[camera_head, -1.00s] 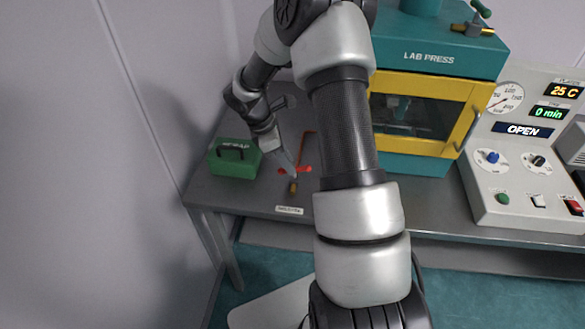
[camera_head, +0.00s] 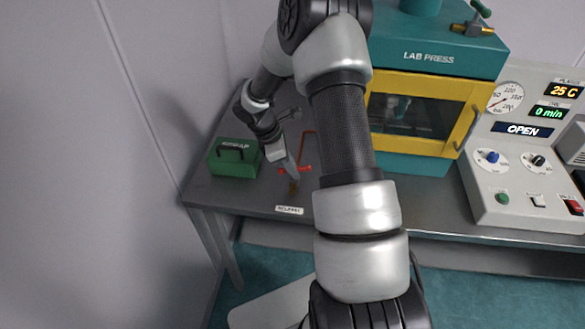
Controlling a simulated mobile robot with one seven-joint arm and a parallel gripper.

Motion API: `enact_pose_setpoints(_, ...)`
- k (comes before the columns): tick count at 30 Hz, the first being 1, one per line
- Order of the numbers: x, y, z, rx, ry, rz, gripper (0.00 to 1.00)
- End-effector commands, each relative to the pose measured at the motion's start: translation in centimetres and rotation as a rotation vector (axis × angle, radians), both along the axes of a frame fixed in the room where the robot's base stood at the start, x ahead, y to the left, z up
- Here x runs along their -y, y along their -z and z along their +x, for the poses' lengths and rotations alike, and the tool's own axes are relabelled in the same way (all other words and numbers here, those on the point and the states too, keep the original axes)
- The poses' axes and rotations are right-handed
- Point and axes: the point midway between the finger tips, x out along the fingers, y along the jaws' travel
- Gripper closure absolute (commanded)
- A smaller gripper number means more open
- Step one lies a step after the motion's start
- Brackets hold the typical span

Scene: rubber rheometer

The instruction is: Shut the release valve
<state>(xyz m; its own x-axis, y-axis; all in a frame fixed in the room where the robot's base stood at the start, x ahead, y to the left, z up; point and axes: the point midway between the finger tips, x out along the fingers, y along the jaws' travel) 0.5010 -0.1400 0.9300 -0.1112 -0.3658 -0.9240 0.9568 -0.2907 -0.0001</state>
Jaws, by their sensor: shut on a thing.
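A small brass-brown piece (camera_head: 293,188) stands at the front left of the grey bench, above a white label (camera_head: 289,210) too small to read surely. It may be the release valve. My gripper (camera_head: 294,178) points down at this piece, its fingers shut on it as far as I can tell; the fingertips are tiny and partly blend with it. A brass valve with a green handle (camera_head: 473,25) sits on top of the teal lab press (camera_head: 430,57), far from my gripper.
A red frame and handle (camera_head: 306,168) is close beside my gripper. A green box (camera_head: 233,160) stands to the left. The press's yellow-framed door (camera_head: 458,110) and the grey control panel (camera_head: 520,190), with a display reading OPEN, are to the right. My arm hides the bench middle.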

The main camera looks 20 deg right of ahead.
Motion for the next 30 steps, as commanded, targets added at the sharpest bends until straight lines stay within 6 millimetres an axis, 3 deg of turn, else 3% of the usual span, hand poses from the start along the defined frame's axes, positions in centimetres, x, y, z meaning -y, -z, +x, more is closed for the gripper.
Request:
enact_pose_setpoints(9, 0.05, 0.02, 0.27, 0.002, 0.298, -0.001, 1.00)
enact_pose_setpoints(18, 0.05, -0.10, 0.23, 0.001, 0.317, 0.000, 1.00)
enact_pose_setpoints(19, 0.05, -0.10, 0.24, 0.001, 0.317, 0.000, 0.87)
enact_pose_setpoints(22, 0.05, -0.09, 0.22, 0.001, 0.317, 0.000, 0.72)
enact_pose_setpoints(30, 0.06, -0.07, 0.21, 0.000, 0.315, 0.000, 0.72)
